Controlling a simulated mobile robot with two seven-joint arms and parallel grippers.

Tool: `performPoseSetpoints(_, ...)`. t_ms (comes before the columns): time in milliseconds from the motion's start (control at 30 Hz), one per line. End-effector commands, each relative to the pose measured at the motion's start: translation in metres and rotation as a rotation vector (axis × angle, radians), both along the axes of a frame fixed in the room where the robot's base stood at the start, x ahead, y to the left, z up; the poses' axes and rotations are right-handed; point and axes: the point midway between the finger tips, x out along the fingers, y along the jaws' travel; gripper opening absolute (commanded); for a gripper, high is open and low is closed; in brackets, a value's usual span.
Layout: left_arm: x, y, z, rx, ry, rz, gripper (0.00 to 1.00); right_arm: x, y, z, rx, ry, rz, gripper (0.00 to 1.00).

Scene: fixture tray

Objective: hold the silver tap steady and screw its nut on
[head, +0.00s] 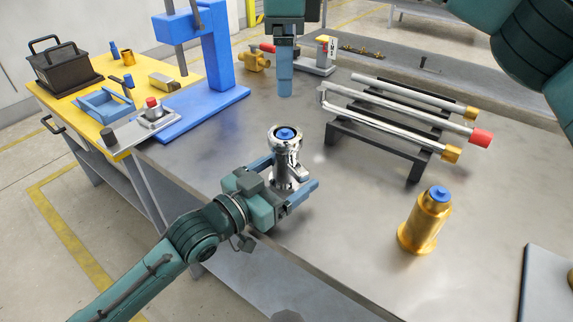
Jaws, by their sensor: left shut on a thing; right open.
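The silver tap (287,162) stands upright near the front edge of the metal table, with a blue centre in its round top. My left gripper (284,180) is shut on its lower body, one blue finger on each side. My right gripper (285,88) is open and points down, farther back and apart from the tap. Its fingers overlap in this view, and I see nothing held in them. I cannot make out a separate nut; a wider chrome collar shows at the tap's top.
A brass fitting with a blue top (424,220) stands at the right. A black rack (374,146) with several pipes lies behind it. A blue press (216,60) and a yellow bench (70,106) are at the left. The table around the tap is clear.

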Motion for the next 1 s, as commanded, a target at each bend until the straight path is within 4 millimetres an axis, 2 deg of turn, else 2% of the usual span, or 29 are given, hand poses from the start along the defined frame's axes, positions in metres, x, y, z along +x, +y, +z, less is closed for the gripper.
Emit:
performPoseSetpoints(133,0.000,0.000,-0.001,-0.001,0.003,-0.001,0.19,0.000,0.000,0.000,0.000,0.000,0.000,0.80)
performPoseSetpoints(167,0.000,0.000,-0.001,-0.001,0.003,-0.001,0.84,0.000,0.000,0.000,0.000,0.000,0.000,0.80)
performPoseSetpoints(300,0.000,0.000,-0.001,-0.001,0.002,0.000,0.95,0.000,0.000,0.000,0.000,0.000,0.000,0.80)
performPoseSetpoints(367,0.000,0.000,-0.001,-0.001,0.002,0.000,1.00,0.000,0.000,0.000,0.000,0.000,0.000,0.80)
performPoseSetpoints(667,-0.003,0.003,-0.001,0.001,0.002,0.000,1.00,0.000,0.000,0.000,0.000,0.000,0.000,0.80)
performPoseSetpoints(767,-0.011,0.012,-0.001,0.002,0.002,0.001,1.00,0.000,0.000,-0.001,0.000,0.000,0.000,0.80)
performPoseSetpoints(1000,-0.048,0.049,-0.003,0.005,0.005,0.001,1.00,0.000,0.000,-0.002,0.000,0.000,0.000,0.80)
